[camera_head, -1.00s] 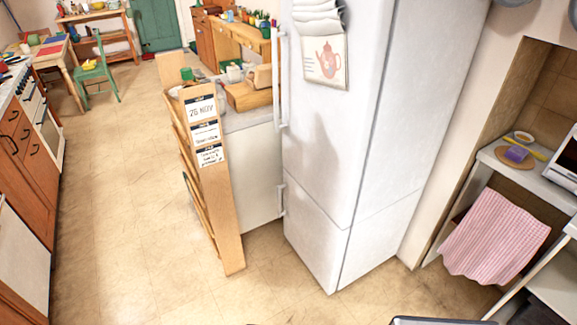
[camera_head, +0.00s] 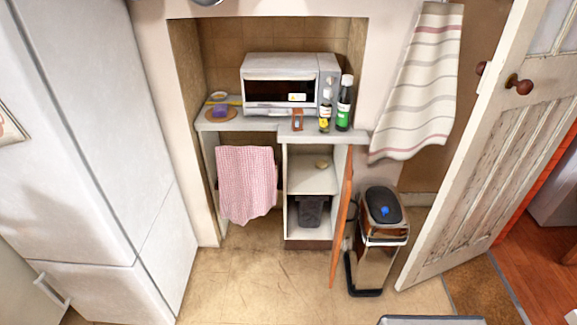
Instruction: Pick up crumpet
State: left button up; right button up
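No other thing in view can be made out as a crumpet. Neither of my grippers shows in the head view.
A toaster oven (camera_head: 290,82) and two bottles (camera_head: 344,103) stand on the alcove counter (camera_head: 258,123). The cupboard door (camera_head: 341,215) is swung open. A pedal bin (camera_head: 377,240) stands beside it. A fridge (camera_head: 85,130) is at left, an open door (camera_head: 490,140) at right. Floor (camera_head: 255,285) before the cupboard is clear.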

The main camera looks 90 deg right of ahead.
aim_at(321, 163)
jog(key=z, duration=3.2)
jog(key=i+j, duration=0.8)
jog(key=i, duration=0.2)
jog(key=z, duration=1.35)
jog(key=j, duration=0.1)
